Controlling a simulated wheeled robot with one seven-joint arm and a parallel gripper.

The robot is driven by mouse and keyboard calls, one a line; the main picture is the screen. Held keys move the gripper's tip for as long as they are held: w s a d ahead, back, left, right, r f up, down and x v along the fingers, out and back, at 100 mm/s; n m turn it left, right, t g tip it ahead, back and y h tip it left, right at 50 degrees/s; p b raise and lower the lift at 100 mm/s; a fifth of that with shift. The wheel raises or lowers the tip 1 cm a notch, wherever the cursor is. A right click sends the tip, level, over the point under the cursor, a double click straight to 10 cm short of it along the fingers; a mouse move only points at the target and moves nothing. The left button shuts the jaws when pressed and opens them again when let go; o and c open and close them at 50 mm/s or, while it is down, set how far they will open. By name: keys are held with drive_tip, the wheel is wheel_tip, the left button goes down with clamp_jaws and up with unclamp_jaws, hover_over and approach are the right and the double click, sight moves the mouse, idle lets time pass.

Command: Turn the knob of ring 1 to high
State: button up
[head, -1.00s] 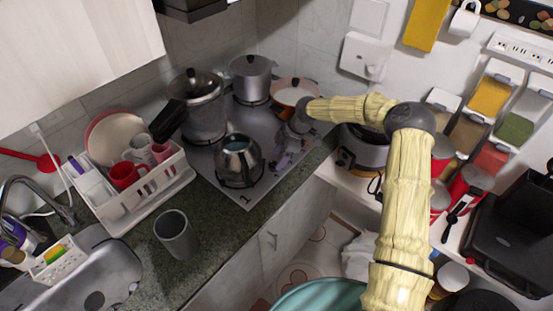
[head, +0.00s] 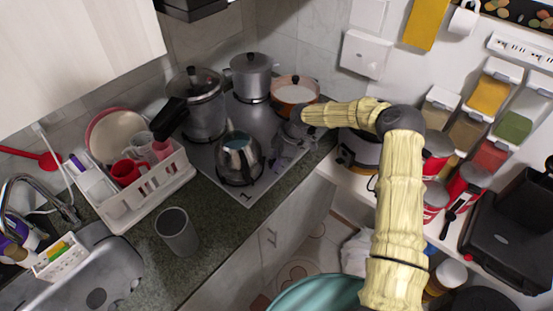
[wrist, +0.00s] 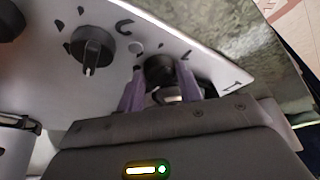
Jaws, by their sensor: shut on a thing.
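My gripper (wrist: 161,90) has two purple fingers, one on each side of a round black knob (wrist: 160,69) on the stove's grey control strip (wrist: 60,65), and it is shut on that knob. The knob is the one nearest the strip's right end in the wrist view, close to a printed mark like a 1. A second black knob (wrist: 92,48) with a light pointer stands to its left. In the head view my gripper (head: 280,150) is at the stove's right edge, small and partly hidden by my wrist. The held knob's pointer direction is unclear.
A kettle (head: 238,158), a tall pot (head: 202,110), a grey pot (head: 250,77) and an orange pan (head: 295,95) stand on the stove (head: 205,158). The green counter (head: 222,215) holds a dish rack (head: 150,205) and a grey cup (head: 177,232).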

drive_tip(key=shift+m+b, duration=0.35)
drive_tip(key=shift+m, duration=0.05)
drive_tip(key=m+t+b, duration=0.1)
drive_tip(key=m+b, duration=0.1)
drive_tip(key=m+t+b, duration=0.1)
drive_tip(key=m+b, duration=0.1)
drive_tip(key=m, duration=0.1)
drive_tip(key=shift+s+a+f, duration=0.1)
drive_tip(key=shift+s, duration=0.1)
drive_tip(key=m+t+b, duration=0.1)
drive_tip(key=m+b, duration=0.1)
drive_tip(key=m, duration=0.1)
drive_tip(key=shift+h+b, duration=0.35)
drive_tip(key=shift+h, duration=0.05)
drive_tip(key=shift+s+r+m+t+b, duration=0.1)
drive_tip(key=shift+r+m+t+b, duration=0.15)
drive_tip(key=shift+m+t, duration=0.2)
drive_tip(key=o, duration=1)
drive_tip(key=shift+f, duration=0.1)
